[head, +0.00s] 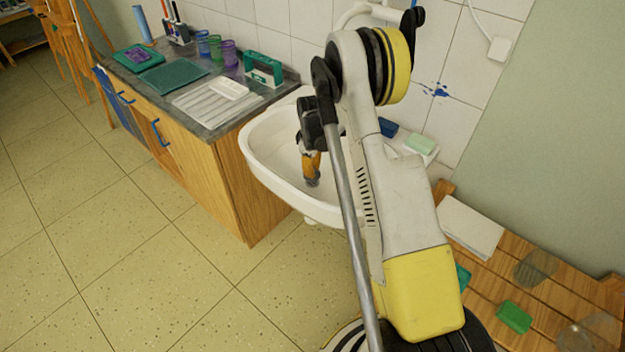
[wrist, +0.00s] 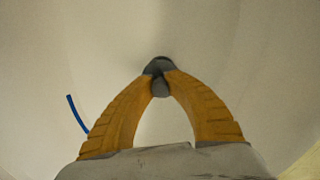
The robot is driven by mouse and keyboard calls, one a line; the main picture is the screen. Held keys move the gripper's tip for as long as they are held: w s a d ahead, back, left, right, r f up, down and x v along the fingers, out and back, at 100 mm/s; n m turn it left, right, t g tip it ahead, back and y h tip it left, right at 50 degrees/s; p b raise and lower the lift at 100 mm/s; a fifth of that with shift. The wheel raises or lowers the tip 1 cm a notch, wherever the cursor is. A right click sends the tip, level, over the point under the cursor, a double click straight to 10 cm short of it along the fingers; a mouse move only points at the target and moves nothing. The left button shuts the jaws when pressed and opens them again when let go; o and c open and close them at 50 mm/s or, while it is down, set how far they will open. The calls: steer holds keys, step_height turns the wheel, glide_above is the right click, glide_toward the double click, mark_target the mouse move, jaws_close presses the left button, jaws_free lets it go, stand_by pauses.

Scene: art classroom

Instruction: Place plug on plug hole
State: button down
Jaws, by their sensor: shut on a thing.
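My gripper (wrist: 160,78) has its two orange fingers closed at the tips on a small dark grey plug (wrist: 158,67) in the wrist view. In the head view my gripper (head: 311,180) points down inside the white sink (head: 262,150). A dark bit at its fingertips there is too small to make out clearly. The plug hole is not visible in either view; the plug and fingers may cover it. I cannot tell whether the plug touches the basin. A thin blue strip (wrist: 77,114) shows left of the fingers in the wrist view.
Left of the sink is a wooden cabinet (head: 232,180) with a grey counter holding cups, a teal case and trays. A soap (head: 419,144) lies behind the sink at right. A slatted wooden bench (head: 560,290) stands at lower right. The tiled floor at left is clear.

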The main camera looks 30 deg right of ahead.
mark_target(312, 183)
steer(key=shift+f+b, duration=0.7)
steer(key=shift+f, duration=1.1)
steer(key=shift+f, duration=0.2)
steer(key=c, duration=1.4)
jaws_free()
